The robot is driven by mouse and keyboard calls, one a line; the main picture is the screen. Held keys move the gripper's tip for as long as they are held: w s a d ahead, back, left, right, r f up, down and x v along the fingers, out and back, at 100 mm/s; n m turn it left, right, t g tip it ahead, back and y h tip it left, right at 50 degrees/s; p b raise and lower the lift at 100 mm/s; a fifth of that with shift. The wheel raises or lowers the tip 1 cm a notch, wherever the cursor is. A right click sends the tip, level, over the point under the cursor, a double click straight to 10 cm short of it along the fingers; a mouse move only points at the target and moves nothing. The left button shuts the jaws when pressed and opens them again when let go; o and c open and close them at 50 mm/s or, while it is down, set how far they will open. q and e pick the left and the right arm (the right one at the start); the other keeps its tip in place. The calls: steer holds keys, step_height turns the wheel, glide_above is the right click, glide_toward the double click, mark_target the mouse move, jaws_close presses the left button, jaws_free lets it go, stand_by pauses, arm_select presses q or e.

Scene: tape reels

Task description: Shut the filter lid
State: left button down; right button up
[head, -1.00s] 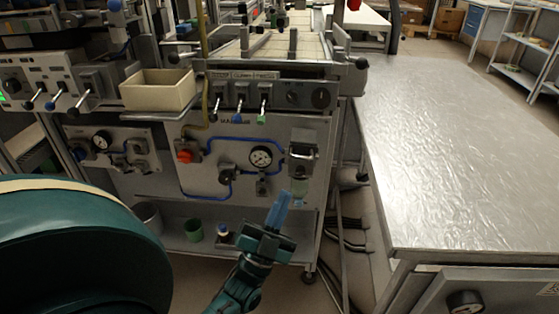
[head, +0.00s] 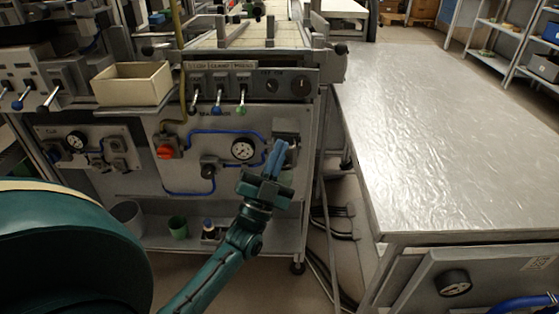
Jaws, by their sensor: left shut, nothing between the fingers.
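The grey boxy unit (head: 287,127) at the right end of the front panel looks like the filter. Its upper part shows, and its lower part is hidden behind my left gripper. I cannot make out whether its lid is open or shut. My left gripper (head: 279,147) has blue fingers, held together and empty, pointing up and away at the unit. The fingertips overlap the unit's lower face in the picture; whether they touch it I cannot tell. My right gripper is not in view.
A round gauge (head: 243,148), blue hoses and a red-orange knob (head: 165,152) sit left of the unit. Toggle levers (head: 217,98) stick out above. A cream bin (head: 132,84) stands at upper left. A metal-topped bench (head: 440,140) is on the right, with a floor gap between.

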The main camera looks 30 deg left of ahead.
arm_select(q)
steer(key=shift+w+a+f, duration=0.1)
steer(key=shift+a+f, duration=0.2)
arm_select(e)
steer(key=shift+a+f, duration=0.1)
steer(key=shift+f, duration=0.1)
arm_select(q)
steer(key=shift+f, duration=0.1)
steer(key=shift+a+f+n+y+b, duration=0.15)
steer(key=shift+f+n+y+b, duration=0.2)
steer(key=shift+n+y, duration=0.25)
steer(key=shift+a+f+n+y+b, duration=0.2)
steer(key=shift+n+y+b, duration=0.2)
steer(key=shift+n+y, duration=0.2)
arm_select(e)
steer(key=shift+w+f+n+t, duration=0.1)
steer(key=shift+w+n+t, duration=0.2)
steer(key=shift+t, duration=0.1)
